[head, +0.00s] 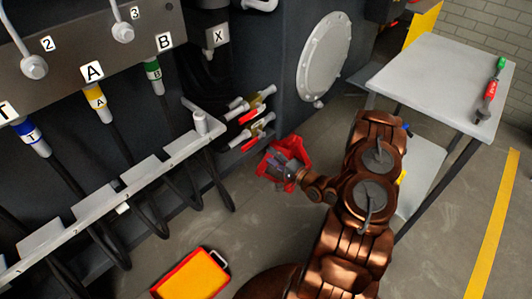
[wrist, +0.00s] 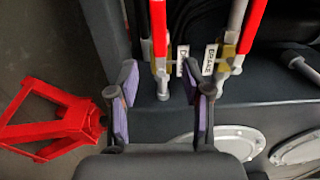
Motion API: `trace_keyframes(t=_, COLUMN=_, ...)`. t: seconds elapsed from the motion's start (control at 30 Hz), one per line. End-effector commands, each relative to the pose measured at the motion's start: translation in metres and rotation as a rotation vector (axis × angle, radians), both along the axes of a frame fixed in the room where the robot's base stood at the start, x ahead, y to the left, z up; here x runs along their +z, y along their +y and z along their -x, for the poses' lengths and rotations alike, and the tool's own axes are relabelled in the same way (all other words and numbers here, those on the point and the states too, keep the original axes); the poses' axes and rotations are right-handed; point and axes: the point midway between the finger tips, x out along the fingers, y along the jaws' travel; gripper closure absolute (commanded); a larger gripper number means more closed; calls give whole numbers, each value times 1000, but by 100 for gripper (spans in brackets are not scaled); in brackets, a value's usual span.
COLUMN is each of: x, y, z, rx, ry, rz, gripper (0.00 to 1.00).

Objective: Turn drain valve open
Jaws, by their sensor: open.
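In the wrist view, a valve with a red handle (wrist: 158,28) stands just beyond my fingertips, left of a label starting with "D" (wrist: 182,59) that is partly hidden. A second valve with a red handle (wrist: 251,24) stands to its right, beside another label (wrist: 209,60). My gripper (wrist: 162,75) is open, with purple-padded fingers on either side of the first valve's lower end and nothing held. In the head view, two red-handled valves (head: 250,105) (head: 256,133) project from the dark chassis wall. My gripper (head: 279,163) is below and right of them; the labels cannot be read there.
A red stand (head: 296,149) is on the floor beside my gripper; it also shows in the wrist view (wrist: 50,125). A grey table (head: 430,75) stands right of my arm. Hoses hang at left. A yellow-orange case (head: 192,276) lies on the floor.

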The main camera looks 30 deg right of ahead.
Motion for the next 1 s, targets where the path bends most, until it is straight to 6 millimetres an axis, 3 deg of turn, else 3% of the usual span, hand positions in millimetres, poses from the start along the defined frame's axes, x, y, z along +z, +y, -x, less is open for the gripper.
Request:
trace_keyframes(t=0.3, x=0, y=-6, z=19, rx=0, ry=0, rz=-1, gripper=51)
trace_keyframes(t=1.0, x=-1, y=-6, z=17, rx=5, ry=17, rz=30, gripper=51)
